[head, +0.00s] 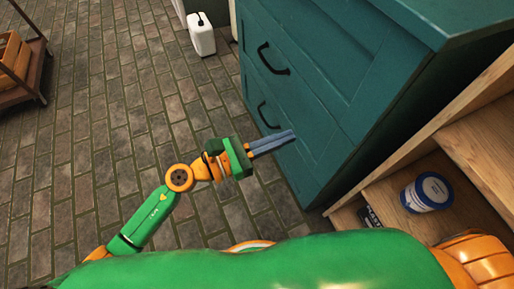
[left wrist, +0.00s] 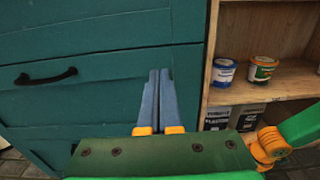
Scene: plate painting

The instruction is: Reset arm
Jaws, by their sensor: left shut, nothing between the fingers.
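My left gripper (head: 272,143) is shut and empty, its two grey-blue fingers together. In the head view it points right, in front of the teal drawer cabinet (head: 330,80). In the left wrist view the closed fingers (left wrist: 155,98) show against the cabinet's teal front (left wrist: 110,45); I cannot tell whether they touch it. My left arm (head: 145,220) comes in from the lower left, bent at the elbow. My right gripper is not in view; part of my right arm shows at the lower right of the head view.
The cabinet has black handles (head: 273,58). A wooden shelf (head: 455,185) beside it holds a white-and-blue can (head: 428,192); the left wrist view also shows an orange-and-green can (left wrist: 262,69). A white jug (head: 201,35) and a wooden rack (head: 22,60) stand farther off. The brick floor at left is clear.

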